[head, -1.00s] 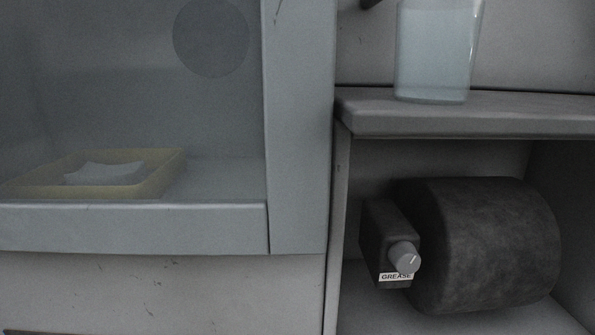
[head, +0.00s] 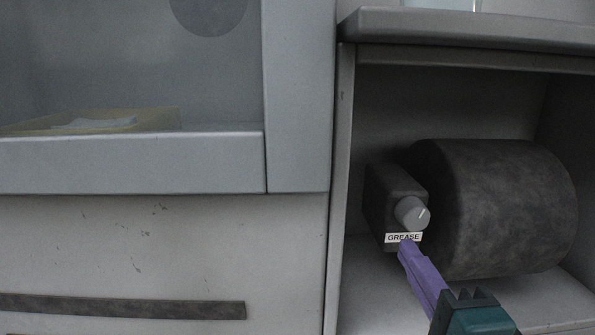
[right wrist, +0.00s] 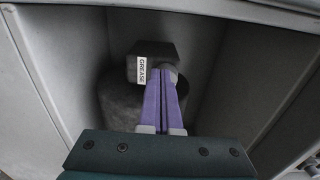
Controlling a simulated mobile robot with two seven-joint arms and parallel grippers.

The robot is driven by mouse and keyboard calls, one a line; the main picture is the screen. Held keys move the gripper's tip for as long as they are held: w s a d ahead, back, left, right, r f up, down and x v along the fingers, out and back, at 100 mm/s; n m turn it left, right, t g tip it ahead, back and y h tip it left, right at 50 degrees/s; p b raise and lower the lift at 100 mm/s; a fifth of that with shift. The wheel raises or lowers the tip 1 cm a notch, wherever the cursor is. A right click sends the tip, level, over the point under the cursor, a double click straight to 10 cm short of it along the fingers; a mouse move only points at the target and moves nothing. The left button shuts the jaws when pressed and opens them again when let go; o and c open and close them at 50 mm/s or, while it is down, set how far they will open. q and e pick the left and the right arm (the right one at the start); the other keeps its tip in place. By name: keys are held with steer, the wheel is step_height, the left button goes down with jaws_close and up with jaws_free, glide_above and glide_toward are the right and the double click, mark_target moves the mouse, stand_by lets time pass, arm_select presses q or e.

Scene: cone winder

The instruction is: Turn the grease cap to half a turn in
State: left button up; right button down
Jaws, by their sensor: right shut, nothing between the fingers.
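The grease cap (head: 411,213) is a round grey knob with a pale pointer line tilted up to the right. It sits on a dark block above a white GREASE label (head: 403,238). My right gripper (head: 405,246) has purple fingers, shut and empty, with the tips just below the cap at the label in the head view. In the right wrist view the fingers (right wrist: 161,72) lie together beside the GREASE label (right wrist: 142,70) and partly hide the cap (right wrist: 172,72). I cannot tell whether they touch it. My left gripper is not in view.
The recess's side wall (head: 340,190) and the shelf (head: 470,30) above bound the space. A glazed compartment with a yellow tray (head: 150,117) is at left.

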mark_target(391, 211)
steer(key=shift+w+a+b, duration=0.1)
steer(key=shift+w+b, duration=0.35)
steer(key=shift+w, duration=1.8)
steer(key=shift+d+r, duration=0.1)
steer(key=shift+d, duration=0.1)
steer(key=shift+d+r, duration=0.1)
steer(key=shift+r+p, duration=0.4)
steer(key=shift+p, duration=0.35)
steer(key=shift+r+p, duration=0.45)
steer(key=shift+p, duration=0.2)
steer(key=shift+r+p, duration=0.3)
steer(key=shift+p, duration=0.1)
steer(key=shift+a+r+p, duration=0.2)
steer(key=shift+r+p, duration=0.05)
steer(key=shift+p, duration=0.05)
